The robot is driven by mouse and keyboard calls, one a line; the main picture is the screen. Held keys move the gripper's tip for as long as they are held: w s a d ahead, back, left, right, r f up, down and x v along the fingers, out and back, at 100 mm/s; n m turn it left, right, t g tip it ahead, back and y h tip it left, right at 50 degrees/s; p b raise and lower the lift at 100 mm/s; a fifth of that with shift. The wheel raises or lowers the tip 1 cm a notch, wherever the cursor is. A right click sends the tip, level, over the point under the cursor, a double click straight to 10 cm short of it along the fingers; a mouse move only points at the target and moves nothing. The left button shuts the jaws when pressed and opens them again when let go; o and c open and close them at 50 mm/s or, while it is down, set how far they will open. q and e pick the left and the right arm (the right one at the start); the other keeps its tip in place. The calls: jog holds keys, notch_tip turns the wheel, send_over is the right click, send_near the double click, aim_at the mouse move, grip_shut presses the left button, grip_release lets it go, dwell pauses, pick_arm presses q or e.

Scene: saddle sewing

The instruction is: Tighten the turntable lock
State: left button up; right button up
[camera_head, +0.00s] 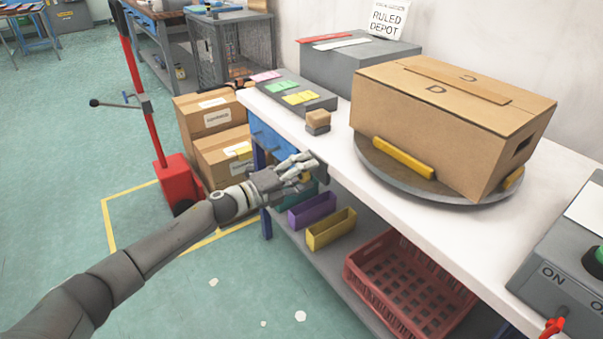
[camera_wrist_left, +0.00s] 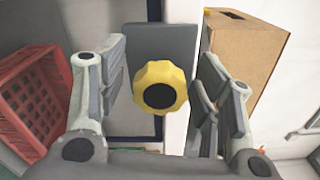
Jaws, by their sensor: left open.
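The turntable (camera_head: 440,188) is a round grey plate on the white bench top, with a cardboard box (camera_head: 430,125) on it. In the left wrist view a yellow lobed knob (camera_wrist_left: 172,88) with a dark centre, apparently the turntable lock, stands in front of a dark grey plate (camera_wrist_left: 160,45). My left gripper (camera_head: 308,172) is at the bench's front edge and is open. The knob lies between its fingers in the left wrist view (camera_wrist_left: 163,90), with gaps on both sides; contact does not show. In the head view the hand hides most of the knob. My right gripper is out of view.
Below the bench top (camera_head: 345,165) are a purple bin (camera_head: 312,210), a yellow bin (camera_head: 331,230) and a red crate (camera_head: 412,290). A grey control box (camera_head: 550,272) stands front right. Cartons (camera_head: 222,155) and a red stand (camera_head: 176,180) are left of the bench.

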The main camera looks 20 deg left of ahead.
pick_arm(q)
jog(key=v, duration=1.2)
jog(key=shift+f, duration=0.1)
